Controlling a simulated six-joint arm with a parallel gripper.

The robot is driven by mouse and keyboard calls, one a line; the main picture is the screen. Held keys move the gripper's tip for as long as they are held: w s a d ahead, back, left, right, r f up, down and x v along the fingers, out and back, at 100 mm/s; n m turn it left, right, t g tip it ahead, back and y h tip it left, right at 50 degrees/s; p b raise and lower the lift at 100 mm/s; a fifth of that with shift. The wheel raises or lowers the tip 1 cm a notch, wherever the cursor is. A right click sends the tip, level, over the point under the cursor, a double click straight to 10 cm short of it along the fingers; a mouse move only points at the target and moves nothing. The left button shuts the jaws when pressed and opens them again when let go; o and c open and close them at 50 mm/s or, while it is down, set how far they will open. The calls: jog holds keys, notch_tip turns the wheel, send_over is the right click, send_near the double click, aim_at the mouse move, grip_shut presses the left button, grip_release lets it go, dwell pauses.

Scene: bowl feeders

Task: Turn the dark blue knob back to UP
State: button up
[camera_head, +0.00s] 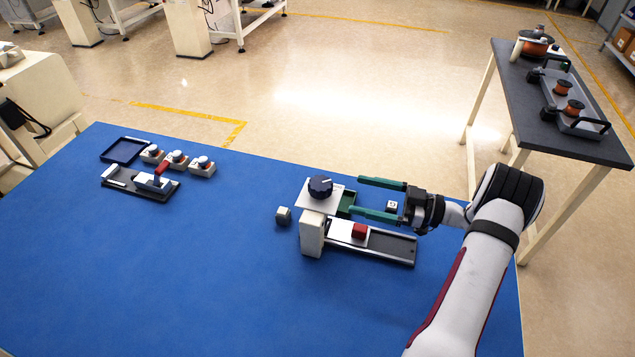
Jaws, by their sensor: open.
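The dark blue knob (320,187) sits on top of a white stand at the middle right of the blue table. A pale pointer line shows on its top, slanting toward the upper right; any UP marking is too small to read. My gripper (368,198) comes in from the right with two green fingers. It is open and empty. Its fingertips are to the right of the knob, with a gap between, and do not touch it.
A red block (359,230) sits on a rail (400,246) below my gripper. A grey block (283,215) stands left of the stand; a white cube (392,206) lies near my fingers. Far left are a blue tray (123,139), small knobbed units (177,160) and a red-handled device (154,181).

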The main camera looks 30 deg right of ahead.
aim_at(319, 183)
jog(key=x, duration=1.1)
jog(key=shift+d, duration=0.1)
jog(key=c, duration=1.4)
jog(key=shift+o, duration=0.2)
jog(key=shift+n+g+y, duration=0.3)
jog(key=shift+g, duration=0.1)
jog(key=shift+s+n+g+y, duration=0.1)
jog(key=shift+n+g+y, duration=1.05)
jog(key=shift+g, duration=0.65)
jog(key=shift+s+n+g+y, duration=0.1)
jog(key=shift+n+g+y, duration=0.65)
jog(key=shift+n+g, duration=0.9)
jog(key=shift+g, duration=0.45)
jog(key=o, duration=1.4)
jog(key=shift+c, duration=0.2)
jog(key=shift+t, duration=0.3)
